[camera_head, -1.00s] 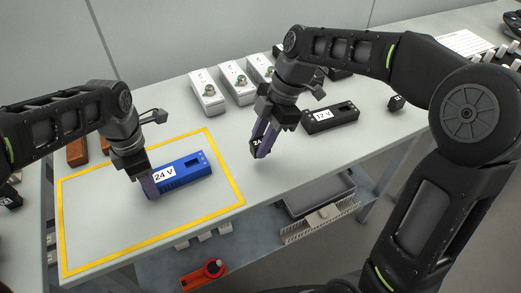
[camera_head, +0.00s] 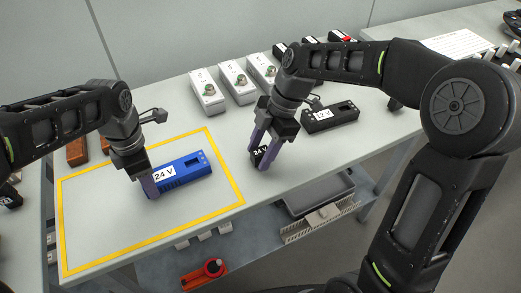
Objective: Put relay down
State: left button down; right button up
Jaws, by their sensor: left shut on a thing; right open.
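A blue block labelled 24 V (camera_head: 186,172) lies inside the yellow outline (camera_head: 230,183). My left gripper (camera_head: 149,188) is shut on the left end of the blue block. The fingers partly hide that end.
A black block labelled 12 V (camera_head: 332,118) lies right of my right gripper. Several white boxes with green-topped parts (camera_head: 234,83) stand at the back. Brown blocks (camera_head: 77,150) lie behind the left arm. A grey bin (camera_head: 318,196) is on the shelf below.

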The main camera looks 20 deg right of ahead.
jog(key=v, duration=0.7)
jog(key=shift+r, duration=0.4)
jog(key=shift+d, duration=0.1)
pick_arm(q)
jog(key=c, duration=0.6)
grip_release()
jog(key=shift+o, duration=0.2)
notch_tip(320, 180, up, 12)
